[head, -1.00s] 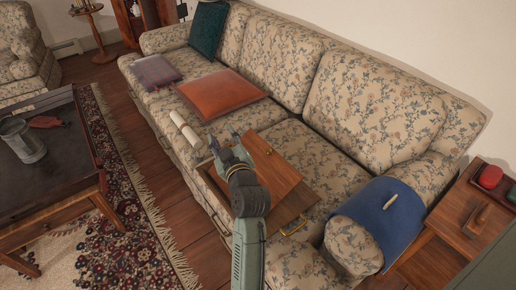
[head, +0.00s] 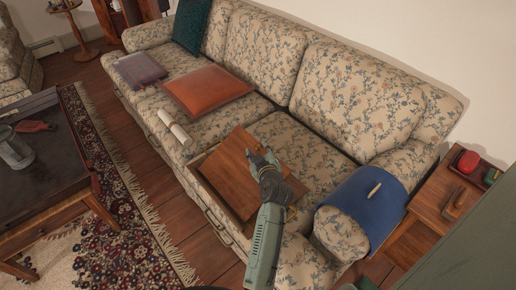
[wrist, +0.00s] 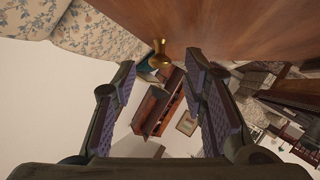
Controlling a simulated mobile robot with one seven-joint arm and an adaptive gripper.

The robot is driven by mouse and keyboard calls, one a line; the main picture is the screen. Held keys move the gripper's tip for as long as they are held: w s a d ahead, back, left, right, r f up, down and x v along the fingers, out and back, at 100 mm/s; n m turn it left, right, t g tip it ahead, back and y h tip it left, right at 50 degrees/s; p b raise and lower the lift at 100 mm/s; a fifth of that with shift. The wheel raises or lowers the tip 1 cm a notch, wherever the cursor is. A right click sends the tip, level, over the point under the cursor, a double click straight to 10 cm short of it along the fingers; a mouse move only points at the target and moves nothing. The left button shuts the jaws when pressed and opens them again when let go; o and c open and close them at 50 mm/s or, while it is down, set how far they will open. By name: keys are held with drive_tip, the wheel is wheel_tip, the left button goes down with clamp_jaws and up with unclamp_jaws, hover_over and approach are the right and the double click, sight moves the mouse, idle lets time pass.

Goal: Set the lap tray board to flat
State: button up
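The wooden lap tray (head: 206,196) rests on the sofa seat. Its board (head: 226,172) looks raised at a tilt above the tray, its upper edge toward the right back; the exact angle is hard to tell. My gripper (head: 264,156) is at the right side of the board, in front of the tray's right part. In the wrist view my gripper (wrist: 160,72) is open, with its two fingers wide apart and nothing between them.
Left of the tray on the sofa lie cream rolls (head: 176,126), an orange cushion (head: 207,90) and a mauve cushion (head: 138,69). A blue cloth (head: 365,205) covers the right armrest, beside a wooden side table (head: 440,205). A dark table (head: 45,165) stands at left.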

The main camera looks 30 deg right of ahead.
drive_tip(key=shift+w+d+f, duration=0.15)
drive_tip(key=shift+w+f, duration=0.05)
drive_tip(key=shift+w, duration=0.2)
clamp_jaws()
idle(0.7)
